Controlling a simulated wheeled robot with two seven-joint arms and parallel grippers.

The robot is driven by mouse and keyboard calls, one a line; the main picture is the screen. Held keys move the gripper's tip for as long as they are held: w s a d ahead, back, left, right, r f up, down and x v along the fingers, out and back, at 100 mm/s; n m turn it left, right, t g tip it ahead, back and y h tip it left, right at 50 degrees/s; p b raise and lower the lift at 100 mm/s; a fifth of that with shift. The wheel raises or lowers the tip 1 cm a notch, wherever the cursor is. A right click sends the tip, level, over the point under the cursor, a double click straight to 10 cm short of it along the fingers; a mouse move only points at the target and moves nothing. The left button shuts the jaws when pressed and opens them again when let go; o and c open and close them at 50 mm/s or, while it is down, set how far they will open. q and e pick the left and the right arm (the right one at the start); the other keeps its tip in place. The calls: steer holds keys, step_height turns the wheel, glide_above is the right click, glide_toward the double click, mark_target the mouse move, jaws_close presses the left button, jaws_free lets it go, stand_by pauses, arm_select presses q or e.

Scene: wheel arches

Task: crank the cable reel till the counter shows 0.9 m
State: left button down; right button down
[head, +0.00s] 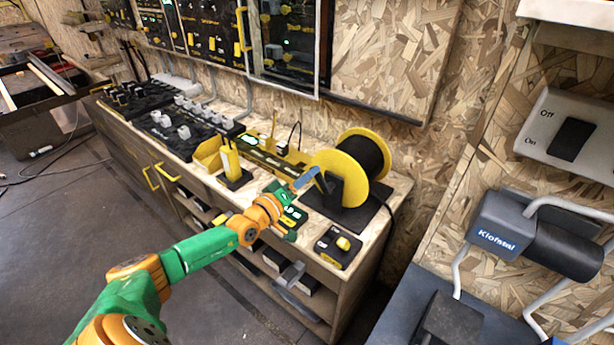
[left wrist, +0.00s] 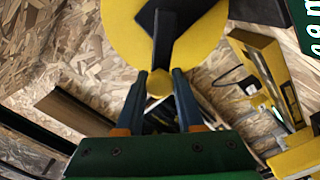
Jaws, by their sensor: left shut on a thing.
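The cable reel (head: 386,195) has yellow flanges and black cable and stands on a dark base plate at the bench's right end. Its yellow flange also fills the top of the left wrist view (left wrist: 120,30). A black crank arm (left wrist: 163,45) ends in a yellow knob (left wrist: 158,83). My left gripper (head: 308,177) is at the reel's front; its blue fingers (left wrist: 159,92) are shut on the knob. My right gripper is not in view.
A black box with a yellow knob (head: 343,243) sits at the bench's front right corner. A yellow holder (head: 231,160) and a long yellow unit (head: 268,153) stand left of the reel. A grey Klofstal unit (head: 497,230) is at right.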

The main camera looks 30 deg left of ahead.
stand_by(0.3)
arm_select(q)
steer(key=c, duration=0.5)
jaws_free()
steer(key=shift+d, duration=0.1)
steer(key=shift+s, duration=0.35)
steer(key=s, duration=0.2)
steer(key=s+p, duration=0.1)
steer(key=s, duration=0.1)
steer(key=s+p, duration=0.1)
steer(key=s, duration=0.1)
steer(key=shift+s+a, duration=0.2)
steer(key=shift+a, duration=0.1)
